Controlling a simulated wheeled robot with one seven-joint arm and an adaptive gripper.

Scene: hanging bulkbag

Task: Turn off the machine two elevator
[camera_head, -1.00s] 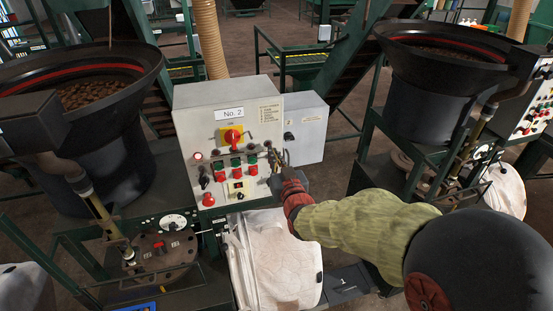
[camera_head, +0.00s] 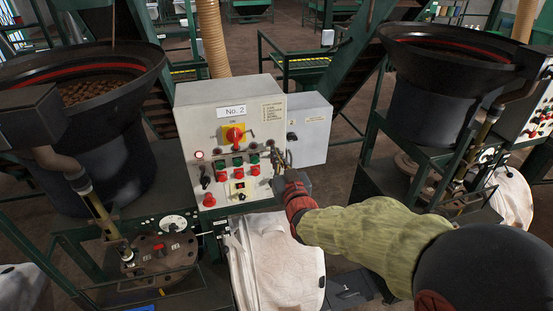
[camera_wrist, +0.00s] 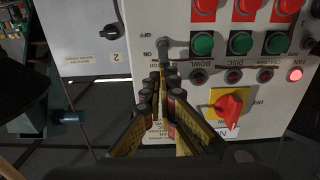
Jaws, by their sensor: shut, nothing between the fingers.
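The machine two control box, labelled No. 2, stands mid-left in the head view (camera_head: 190,120). It also shows upside down in the wrist view (camera_wrist: 262,108). My gripper (camera_head: 281,160) is at the right side of its front face. In the wrist view my gripper (camera_wrist: 159,76) is shut and empty, its fingertips close to a small grey switch (camera_wrist: 164,46) with ON and OFF marks. The fingers partly cover the label by this switch; only its ending, like "TOR", shows. I cannot tell whether the fingertips touch the switch.
Beside the switch are green buttons (camera_wrist: 202,43) and red buttons (camera_wrist: 204,9). A red rotary handle on a yellow plate (camera_head: 235,134) sits above them in the head view. A grey side box (camera_head: 308,128) adjoins on the right. A white bag (camera_head: 275,262) hangs below.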

